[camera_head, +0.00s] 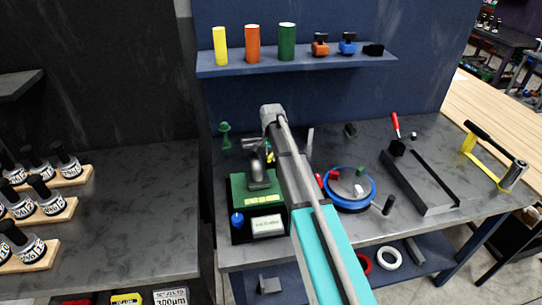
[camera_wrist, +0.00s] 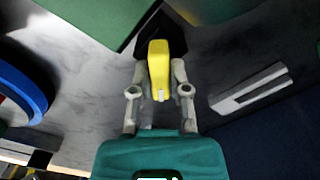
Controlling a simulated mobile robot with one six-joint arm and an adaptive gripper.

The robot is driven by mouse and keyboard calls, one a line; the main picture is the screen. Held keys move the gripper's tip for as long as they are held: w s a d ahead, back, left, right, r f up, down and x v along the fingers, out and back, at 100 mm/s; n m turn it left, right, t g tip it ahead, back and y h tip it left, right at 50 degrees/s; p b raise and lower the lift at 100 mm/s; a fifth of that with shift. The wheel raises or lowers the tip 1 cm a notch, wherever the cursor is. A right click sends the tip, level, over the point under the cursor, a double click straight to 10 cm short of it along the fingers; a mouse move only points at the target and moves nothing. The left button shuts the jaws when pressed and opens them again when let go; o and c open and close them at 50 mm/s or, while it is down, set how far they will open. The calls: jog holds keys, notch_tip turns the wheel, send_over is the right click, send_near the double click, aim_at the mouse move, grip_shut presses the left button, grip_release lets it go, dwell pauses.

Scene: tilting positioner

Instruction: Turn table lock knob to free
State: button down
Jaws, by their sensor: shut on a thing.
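In the wrist view a yellow bar-shaped knob (camera_wrist: 158,68) stands over a dark base (camera_wrist: 178,42). It appears to be the lock knob. My gripper (camera_wrist: 158,72) has one finger on each side of it and is shut on it. In the head view a small yellow patch of the knob (camera_head: 270,157) shows beside my arm; my arm hides most of the gripper. The positioner's green body (camera_head: 240,190) stands on the bench just in front, with a blue knob (camera_head: 237,219) and a white label. Its green face (camera_wrist: 90,15) fills the wrist view's upper left.
A blue-rimmed round table (camera_head: 350,205) lies right of my arm; its rim (camera_wrist: 15,80) shows in the wrist view. A grey slotted piece (camera_wrist: 250,88) lies close right of my gripper there. A blue shelf (camera_head: 295,64) with cylinders hangs behind. A black channel (camera_head: 420,180) stands farther right.

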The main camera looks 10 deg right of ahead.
jog(key=shift+n, duration=0.4)
jog(key=n, duration=0.8)
dwell(0.4)
jog(key=c, duration=0.6)
grip_release()
jog(key=shift+r, duration=0.1)
